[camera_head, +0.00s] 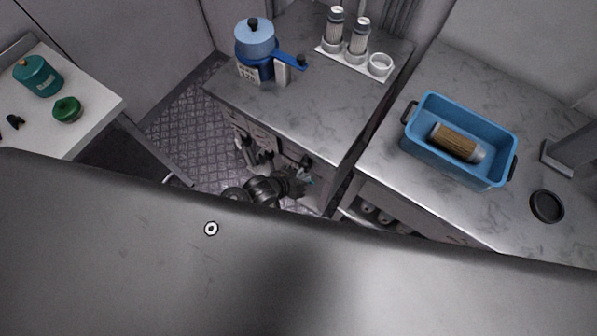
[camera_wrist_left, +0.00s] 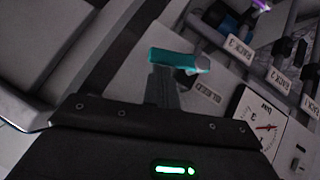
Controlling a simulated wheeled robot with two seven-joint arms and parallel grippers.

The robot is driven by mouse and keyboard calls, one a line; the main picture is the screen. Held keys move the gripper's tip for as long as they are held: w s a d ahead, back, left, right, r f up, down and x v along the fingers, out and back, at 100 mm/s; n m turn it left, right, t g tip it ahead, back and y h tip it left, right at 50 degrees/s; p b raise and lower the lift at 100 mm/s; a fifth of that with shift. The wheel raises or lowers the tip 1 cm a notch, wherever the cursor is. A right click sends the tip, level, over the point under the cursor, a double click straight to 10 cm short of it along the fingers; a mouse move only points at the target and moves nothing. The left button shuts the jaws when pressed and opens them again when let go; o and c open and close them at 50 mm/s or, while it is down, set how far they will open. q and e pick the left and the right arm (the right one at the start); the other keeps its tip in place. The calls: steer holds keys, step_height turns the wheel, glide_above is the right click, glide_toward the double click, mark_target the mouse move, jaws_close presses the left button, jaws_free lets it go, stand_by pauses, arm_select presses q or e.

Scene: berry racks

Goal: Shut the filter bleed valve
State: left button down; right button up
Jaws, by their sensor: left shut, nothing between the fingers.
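The filter bleed valve's teal lever (camera_wrist_left: 180,60) with a pale end lies crosswise just beyond my left fingertips in the left wrist view. A label (camera_wrist_left: 207,92) beside it is hard to read. My left gripper (camera_wrist_left: 165,78) is shut and empty, its dark fingers at the lever. I cannot tell whether they touch it. In the head view my left gripper (camera_head: 300,184) is low at the front of the middle cabinet, with a small light-blue bit of the lever (camera_head: 311,182) at its tip. The valve's body is mostly hidden. My right gripper is not in view.
A round gauge (camera_wrist_left: 262,124) and labels for several racks (camera_wrist_left: 238,48) are close by on the panel. The middle counter (camera_head: 300,105) holds a blue-lidded pot (camera_head: 255,40) and filters (camera_head: 333,28). A blue crate (camera_head: 425,153) stands on the right counter.

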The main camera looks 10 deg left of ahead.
arm_select(q)
steer(key=shift+s+d+f, duration=0.35)
steer(key=shift+d+f, duration=0.45)
steer(key=shift+d, duration=0.05)
steer(key=shift+s+f, duration=0.15)
steer(key=shift+f, duration=0.05)
steer(key=shift+r+p, duration=0.1)
steer(key=shift+p, duration=0.2)
steer(key=s+a+r+p, duration=0.2)
steer(key=s+r, duration=0.4)
steer(key=r, duration=0.5)
steer(key=shift+s+a+p, duration=0.2)
steer(key=shift+a+p, duration=0.05)
steer(key=shift+p, duration=0.35)
